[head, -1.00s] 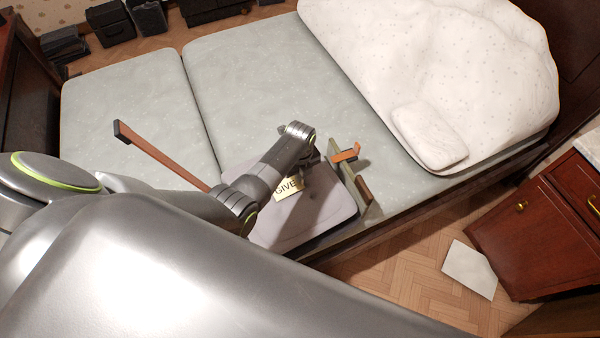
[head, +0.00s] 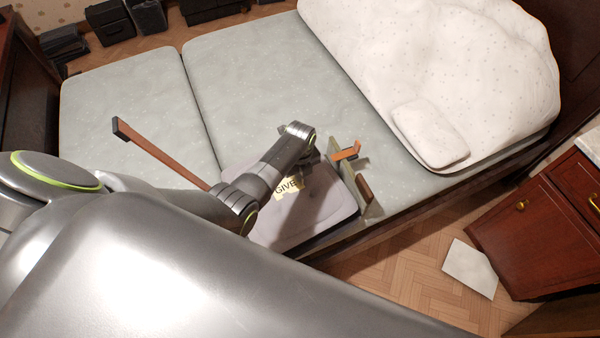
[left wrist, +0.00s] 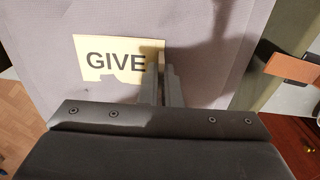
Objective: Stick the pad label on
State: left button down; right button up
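The pad label (head: 287,187) is a small cream card reading "GIVE". It lies against the top of the grey-mauve pad (head: 285,225) on the bed's near edge. In the left wrist view the label (left wrist: 110,60) is flat to the pad (left wrist: 205,30), its lower edge irregular where the pad's surface seems to cover bits of it. My left gripper (left wrist: 160,75) has its fingers nearly together at the label's right end, and appears shut on it. In the head view my left wrist hides the fingertips. My right gripper is out of view.
A wood-and-olive frame piece with an orange bar (head: 346,152) stands close right of the left gripper. A brown strip (head: 160,155) lies to the left. The bed (head: 260,80) carries a white quilt (head: 440,60). A wooden cabinet (head: 530,240) and white sheet (head: 470,269) are at right.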

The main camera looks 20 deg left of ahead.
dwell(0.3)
pick_arm(q)
jog(key=c, duration=1.6)
grip_release()
jog(key=shift+o, duration=0.2)
notch_tip(320, 180, up, 17)
jog(key=p, duration=0.1)
jog(key=shift+r, duration=0.15)
